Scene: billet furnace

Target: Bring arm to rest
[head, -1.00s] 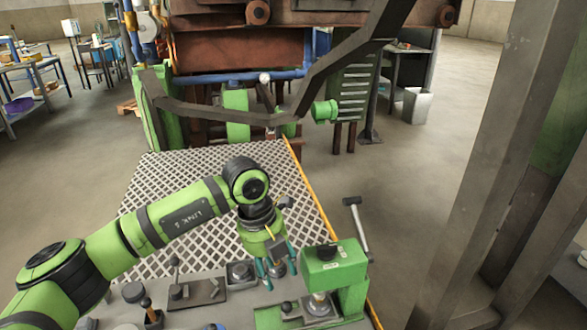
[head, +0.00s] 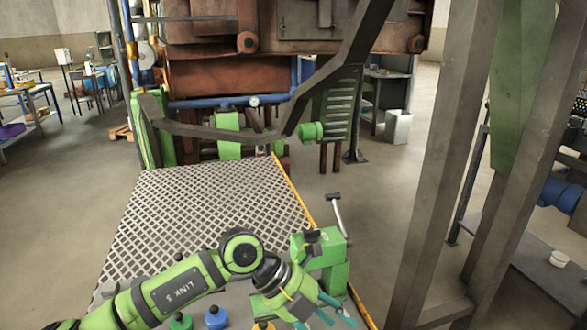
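My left arm comes in from the lower left and bends down at the front edge of the view. Its gripper (head: 322,311) has its teal fingers spread apart, with nothing seen held between them. The gripper is just in front of a green bench device (head: 328,262) with a metal handle, near the front of the grated table (head: 205,215). The lower ends of the fingers lie close to the bottom edge of the picture. My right gripper is not in view.
Green, blue and yellow knobs (head: 215,317) show at the bottom edge. A dark bent bar (head: 335,70) crosses before the rusty furnace (head: 235,80). A thick steel post (head: 460,150) stands at right. Floor between table and post is clear.

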